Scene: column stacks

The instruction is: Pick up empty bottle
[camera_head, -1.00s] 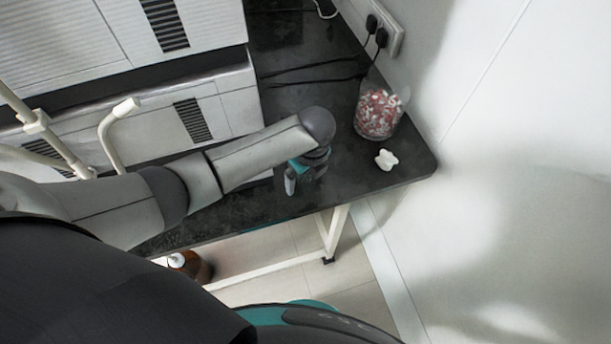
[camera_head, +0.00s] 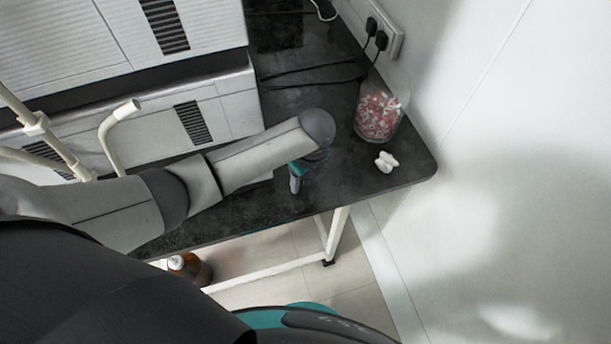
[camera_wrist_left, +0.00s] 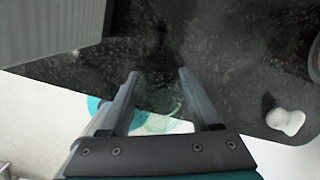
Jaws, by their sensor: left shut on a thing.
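My left gripper (camera_head: 295,186) is low over the dark bench top, near its front edge, and my forearm partly hides it. In the left wrist view its two fingers (camera_wrist_left: 157,76) stand apart. Between them is a faint, see-through shape with a pale greenish curved outline, the clear empty bottle (camera_wrist_left: 162,112), which the fingers grip. Its full outline is hard to make out, and I cannot tell whether it touches the bench. In the head view the bottle cannot be made out. My right gripper is not in view.
A clear jar of red and white pieces (camera_head: 378,115) stands right of the gripper, with small white objects (camera_head: 386,161) before it. White slatted equipment (camera_head: 150,120) stands left on the dark bench (camera_head: 330,200). A brown bottle (camera_head: 196,272) is below the bench's front edge.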

